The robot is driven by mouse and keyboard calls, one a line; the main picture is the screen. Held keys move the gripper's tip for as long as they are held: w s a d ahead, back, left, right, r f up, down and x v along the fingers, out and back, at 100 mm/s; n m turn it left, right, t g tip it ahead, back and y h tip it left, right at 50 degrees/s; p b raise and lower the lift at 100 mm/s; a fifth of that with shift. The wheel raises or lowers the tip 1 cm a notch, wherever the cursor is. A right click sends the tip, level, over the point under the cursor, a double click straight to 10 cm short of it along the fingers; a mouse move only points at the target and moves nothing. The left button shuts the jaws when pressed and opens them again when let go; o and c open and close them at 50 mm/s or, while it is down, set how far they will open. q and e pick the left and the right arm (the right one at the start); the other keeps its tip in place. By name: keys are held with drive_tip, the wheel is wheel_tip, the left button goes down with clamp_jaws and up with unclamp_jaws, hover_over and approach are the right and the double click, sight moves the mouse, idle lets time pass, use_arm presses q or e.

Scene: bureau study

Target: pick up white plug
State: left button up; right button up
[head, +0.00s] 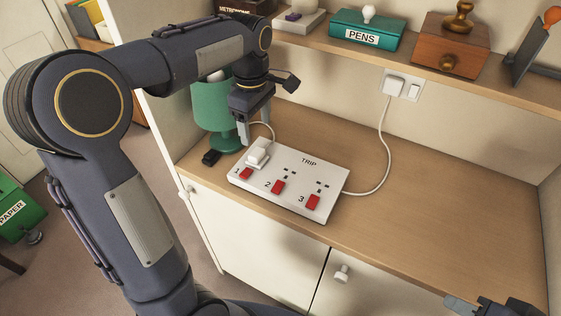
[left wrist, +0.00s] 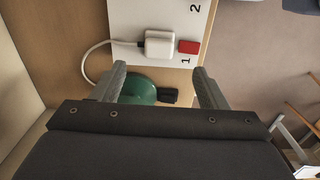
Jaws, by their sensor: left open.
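The white plug (head: 257,154) sits in socket 1 at the left end of a white power strip (head: 322,178) on the desk. A white cord runs from the plug toward the back. In the left wrist view the plug (left wrist: 159,44) shows just beyond my fingertips, beside the red switch (left wrist: 189,47). My left gripper (head: 256,132) is open and empty, pointing down above and slightly behind the plug; its fingers also show spread in the left wrist view (left wrist: 160,74). My right gripper (head: 462,304) is partly in view at the bottom right, its jaws unclear.
A green lamp (head: 213,108) stands close behind and left of my left gripper. A small black object (head: 210,158) lies by the desk's left edge. A cord links the strip to a wall socket (head: 393,85). A shelf (head: 430,78) overhangs the back. The desk's right side is clear.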

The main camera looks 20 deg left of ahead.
sight(256, 152)
use_arm(q)
drive_tip(key=shift+w+d+f, duration=0.1)
drive_tip(key=shift+d+f, duration=0.05)
drive_tip(key=shift+f, duration=0.2)
drive_tip(key=f, duration=0.4)
drive_tip(key=a+f, duration=0.1)
drive_tip(key=f, duration=0.2)
drive_tip(key=shift+f, duration=0.1)
drive_tip(key=shift+d, duration=0.1)
drive_tip(key=c, duration=1.1)
